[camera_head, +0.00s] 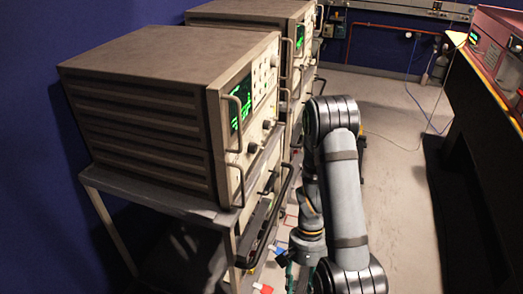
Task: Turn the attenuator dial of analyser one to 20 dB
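The nearer analyser (150,105) is a big grey-beige box with a lit green screen (240,103), front handles and dark knobs. A dark knob (252,148) sits low on its front panel, and another knob (267,124) is to its right. A similar analyser (255,12) stands behind it, also with a green screen. I cannot read which is analyser one, which knob is the attenuator dial, or any dial setting. My arm is folded in front of the panels, to the right. Its wrist (305,245) points down near the bottom edge; I cannot make out the gripper fingers.
The nearer analyser stands on a grey metal cart (150,200) with a dark front handle (285,190). Small red and blue items lie low beside it. A dark bench (475,130) with a pink instrument is at right. The floor (395,125) between is clear except thin cables.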

